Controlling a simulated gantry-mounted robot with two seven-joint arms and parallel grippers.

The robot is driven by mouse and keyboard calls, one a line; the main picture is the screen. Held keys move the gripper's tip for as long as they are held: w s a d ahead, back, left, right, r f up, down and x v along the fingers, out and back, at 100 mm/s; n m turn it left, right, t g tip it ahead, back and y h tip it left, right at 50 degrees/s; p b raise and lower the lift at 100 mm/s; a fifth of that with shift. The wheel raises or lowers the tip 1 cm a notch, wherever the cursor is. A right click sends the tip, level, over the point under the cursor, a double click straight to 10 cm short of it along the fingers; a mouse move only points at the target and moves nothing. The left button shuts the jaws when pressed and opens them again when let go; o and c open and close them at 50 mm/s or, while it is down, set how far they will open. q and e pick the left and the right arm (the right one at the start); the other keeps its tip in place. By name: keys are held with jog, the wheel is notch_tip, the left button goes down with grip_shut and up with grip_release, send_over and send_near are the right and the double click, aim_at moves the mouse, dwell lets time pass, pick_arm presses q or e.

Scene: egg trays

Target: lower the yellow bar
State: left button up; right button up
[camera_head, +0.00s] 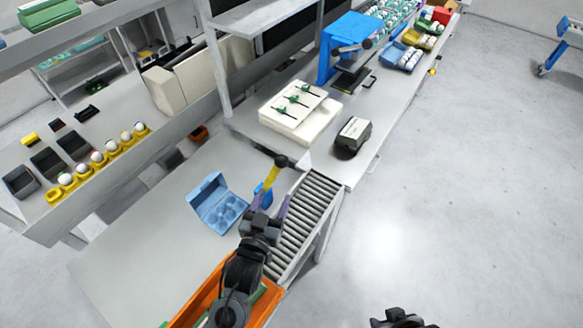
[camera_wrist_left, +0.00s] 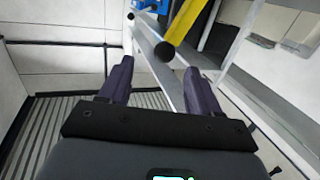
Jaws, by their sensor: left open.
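The roller conveyor (camera_head: 304,210) runs beside the fingers. An open blue egg carton (camera_head: 211,196) stands on the table to the left. An orange crate (camera_head: 268,302) is under my left arm. A white box with green-handled tools (camera_head: 283,123) and a black device (camera_head: 353,134) stand behind.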

aim_at(279, 167)
pick_arm(q)
jog(key=shift+t, duration=0.3)
jog(key=x, duration=0.7)
jog(key=a+r+x, duration=0.1)
jog(key=x, duration=0.2)
jog(key=shift+w+b, duration=0.35)
jog(key=shift+w, duration=0.05)
jog(key=shift+w+d, duration=0.15)
jog(key=shift+w, duration=0.6)
pick_arm(e)
jog(key=shift+a+f, duration=0.65)
jog(key=shift+f, duration=0.1)
pick_arm(q)
grip_shut()
pick_arm(e)
jog(key=shift+a, duration=0.1)
